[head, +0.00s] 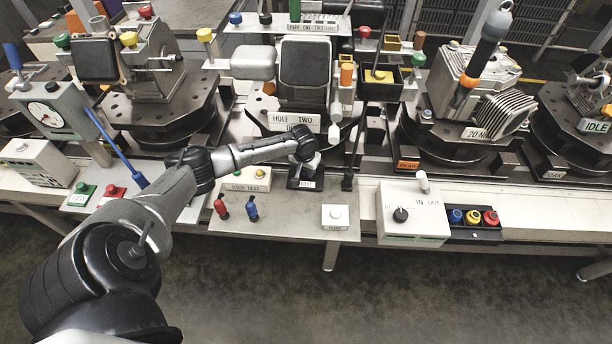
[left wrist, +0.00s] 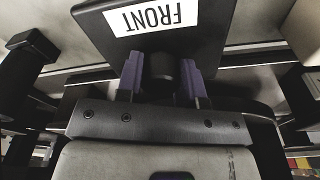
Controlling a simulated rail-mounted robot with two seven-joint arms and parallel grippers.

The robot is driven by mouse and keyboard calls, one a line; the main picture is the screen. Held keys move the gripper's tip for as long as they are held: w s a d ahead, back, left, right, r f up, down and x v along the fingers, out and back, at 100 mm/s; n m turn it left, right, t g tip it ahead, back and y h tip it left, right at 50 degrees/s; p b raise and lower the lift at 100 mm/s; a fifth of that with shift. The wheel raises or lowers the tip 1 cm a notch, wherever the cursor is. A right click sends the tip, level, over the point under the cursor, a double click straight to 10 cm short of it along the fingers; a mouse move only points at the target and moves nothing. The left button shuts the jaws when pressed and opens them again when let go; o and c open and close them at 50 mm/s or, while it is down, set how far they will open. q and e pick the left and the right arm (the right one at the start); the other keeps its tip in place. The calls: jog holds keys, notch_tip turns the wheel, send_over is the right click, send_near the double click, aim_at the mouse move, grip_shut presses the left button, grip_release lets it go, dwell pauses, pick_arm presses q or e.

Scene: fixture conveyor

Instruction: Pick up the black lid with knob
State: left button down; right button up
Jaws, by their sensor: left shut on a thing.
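The black lid with knob shows in the left wrist view as a dark square plate (left wrist: 215,30) with a white "FRONT" label, upside down in that picture. My left gripper (left wrist: 162,72) has its two purple fingers on either side of the lid's dark round knob and is shut on it. In the head view my left gripper (head: 305,162) reaches to the front edge of the middle station, and the black lid (head: 294,181) is just below it, partly hidden by the gripper. I cannot tell whether the lid touches the surface below. My right gripper is not in view.
A white switch box (head: 412,225) and a black tray (head: 475,236) with coloured caps stand to the right. Red and blue pegs (head: 236,208) stand on the front shelf. Round black fixtures (head: 455,145) line the conveyor. A thin black post (head: 352,150) rises right beside the gripper.

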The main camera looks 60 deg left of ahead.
pick_arm(q)
jog(key=shift+s+d+r+p, duration=0.15)
jog(key=shift+r+p, duration=0.25)
jog(key=shift+r, duration=0.3)
notch_tip(320, 180, up, 6)
jog(key=shift+f+p, duration=0.25)
jog(key=shift+p, duration=0.5)
jog(key=s+d+p, duration=0.3)
jog(key=s+d, duration=0.8)
jog(key=d, duration=0.5)
jog(key=shift+s, duration=0.1)
